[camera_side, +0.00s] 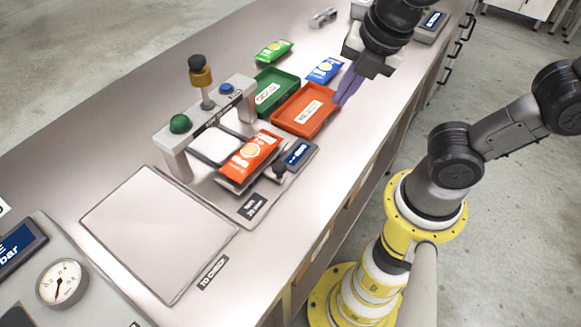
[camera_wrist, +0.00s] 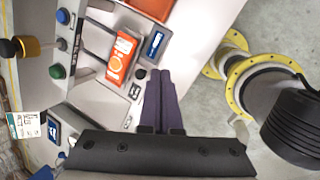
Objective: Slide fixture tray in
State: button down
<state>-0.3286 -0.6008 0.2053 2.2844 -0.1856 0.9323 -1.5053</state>
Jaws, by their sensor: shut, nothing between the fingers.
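The fixture tray (camera_side: 229,184) is a small flat plate sticking out of the front of the weighing fixture (camera_side: 174,160). An orange packet (camera_side: 249,156) lies on it and covers most of its top. A dark round knob (camera_side: 279,169) stands at the tray's front side; it also shows in the wrist view (camera_wrist: 140,74). My gripper (camera_side: 341,101) is shut and empty, its purple fingers pointing down beside the orange bin, to the right of and apart from the knob. In the wrist view the fingertips (camera_wrist: 160,75) appear just right of the knob.
A small display (camera_side: 299,154) sits beside the tray. The orange bin (camera_side: 327,121) and green bin (camera_side: 263,105) stand behind, with a blue packet (camera_side: 325,70) and green packet (camera_side: 274,51) beyond. A pale square plate (camera_side: 160,235) lies at front left. The bench front strip is clear.

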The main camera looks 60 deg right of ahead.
aim_at(242, 152)
jog(key=s+a+f+n+g, duration=0.15)
jog(key=a+f+n, duration=0.35)
jog(key=a+n, duration=0.6)
jog(key=x, duration=0.9)
jog(key=shift+d+f, duration=0.2)
jog(key=shift+f, duration=0.15)
jog(key=w, duration=0.2)
jog(key=shift+w+d+f, duration=0.1)
jog(key=shift+w+d, duration=0.2)
jog(key=shift+w, duration=0.1)
jog(key=shift+w+d, duration=0.15)
jog(key=shift+w, duration=0.4)
jog(key=shift+w, duration=0.1)
jog(key=w, duration=1.1)
jog(key=shift+w, duration=0.35)
